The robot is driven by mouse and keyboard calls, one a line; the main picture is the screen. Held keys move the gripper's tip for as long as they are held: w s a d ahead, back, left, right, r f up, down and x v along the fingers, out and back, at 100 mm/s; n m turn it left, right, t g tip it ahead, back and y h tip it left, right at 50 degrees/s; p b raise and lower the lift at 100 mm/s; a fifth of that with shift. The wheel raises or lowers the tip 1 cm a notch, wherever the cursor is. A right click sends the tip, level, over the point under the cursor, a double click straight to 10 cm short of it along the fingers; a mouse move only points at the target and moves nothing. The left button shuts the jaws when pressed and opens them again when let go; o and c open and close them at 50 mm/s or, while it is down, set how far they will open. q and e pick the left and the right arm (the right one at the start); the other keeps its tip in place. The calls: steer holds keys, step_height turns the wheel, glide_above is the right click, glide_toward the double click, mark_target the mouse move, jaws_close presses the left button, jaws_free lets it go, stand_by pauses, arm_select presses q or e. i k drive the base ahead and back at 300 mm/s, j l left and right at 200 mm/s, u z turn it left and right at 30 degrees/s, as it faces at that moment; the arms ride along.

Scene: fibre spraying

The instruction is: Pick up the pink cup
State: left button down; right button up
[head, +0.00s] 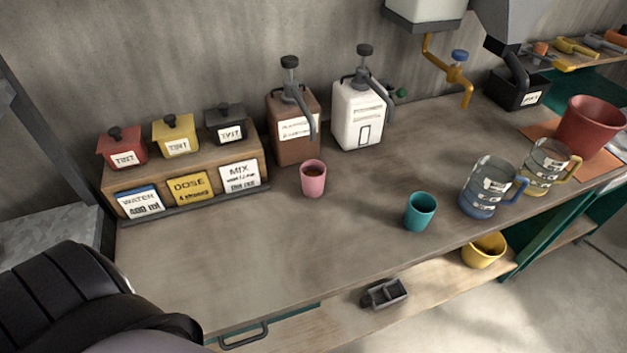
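The pink cup (313,182) stands upright on the workbench, in front of the brown pump jug. A black, rounded, ribbed part at the lower left seems to be my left arm. Its gripper fingers are not visible. My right gripper is not in view either.
The brown jug (295,127) and white jug (360,115) stand behind the cup. A teal cup (419,211), blue measuring jug (485,190), yellow-handled jug (544,166) and red bucket (590,125) stand rightward. A tint rack (255,160) is left. The front-left workbench (230,260) is clear.

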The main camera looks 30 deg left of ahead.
mark_target(312, 171)
steer(key=i+l+u, duration=0.1)
steer(key=l+u, duration=0.3)
steer(key=i+l+u, duration=0.1)
steer(key=l+u, duration=0.5)
steer(key=u, duration=0.15)
